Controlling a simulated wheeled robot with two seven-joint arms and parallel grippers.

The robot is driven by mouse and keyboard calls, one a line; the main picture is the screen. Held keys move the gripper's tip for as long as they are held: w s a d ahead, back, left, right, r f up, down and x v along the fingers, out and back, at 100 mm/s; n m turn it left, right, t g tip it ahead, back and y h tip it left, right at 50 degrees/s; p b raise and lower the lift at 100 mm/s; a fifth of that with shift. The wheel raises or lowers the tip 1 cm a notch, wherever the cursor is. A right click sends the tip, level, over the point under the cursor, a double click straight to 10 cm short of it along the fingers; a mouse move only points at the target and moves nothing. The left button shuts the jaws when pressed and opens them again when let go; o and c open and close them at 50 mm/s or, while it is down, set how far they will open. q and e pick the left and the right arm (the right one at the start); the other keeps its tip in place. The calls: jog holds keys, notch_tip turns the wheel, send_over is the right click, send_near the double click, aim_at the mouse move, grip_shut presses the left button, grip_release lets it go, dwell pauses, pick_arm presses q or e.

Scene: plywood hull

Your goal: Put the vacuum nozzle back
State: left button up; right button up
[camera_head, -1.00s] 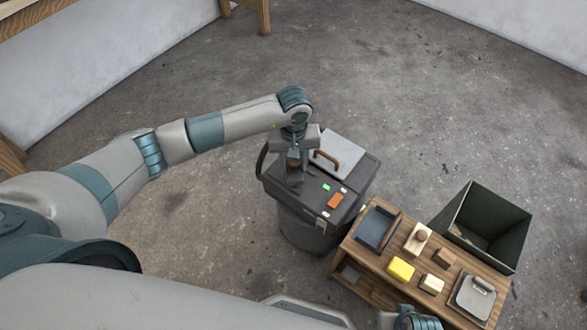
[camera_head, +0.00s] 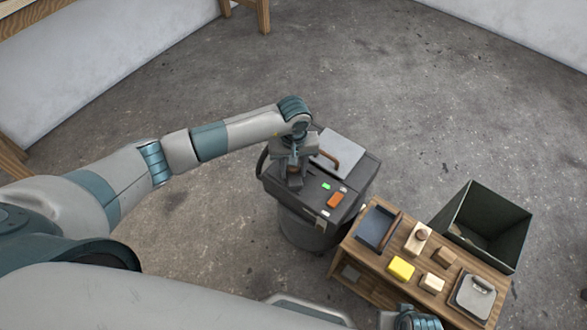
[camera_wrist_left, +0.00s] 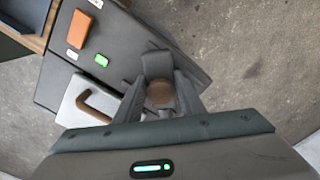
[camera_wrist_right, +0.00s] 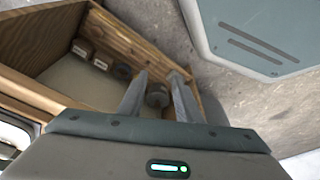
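The vacuum is a dark grey canister (camera_head: 312,232) with a flat black top, standing beside the wooden bench. Its top carries an orange switch (camera_head: 335,200), a green light and a pale plate with a brown handle (camera_head: 328,160). My left gripper (camera_head: 295,177) is above the left part of this top. A dark block (camera_wrist_left: 157,64), seemingly the nozzle, fills the gap between its fingertips, with a brown round part below it in the left wrist view. Whether the block touches the vacuum top is hidden.
The wooden bench (camera_head: 345,274) holds a dark tray (camera_head: 376,227), a yellow block (camera_head: 401,268), several wooden blocks and a grey clipboard-like plate (camera_head: 473,297). A dark open bin (camera_head: 486,226) stands behind its right end. The floor behind the vacuum is clear.

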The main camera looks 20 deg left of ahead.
pick_arm(q)
jog(key=o, duration=0.4)
pick_arm(e)
jog(key=shift+s, duration=0.35)
jog(key=shift+w, duration=0.15)
pick_arm(q)
jog(key=shift+r, duration=0.2)
notch_tip(320, 180, up, 11)
jog(key=shift+f, duration=0.1)
jog(key=shift+r, duration=0.55)
pick_arm(e)
jog(key=shift+w, duration=0.1)
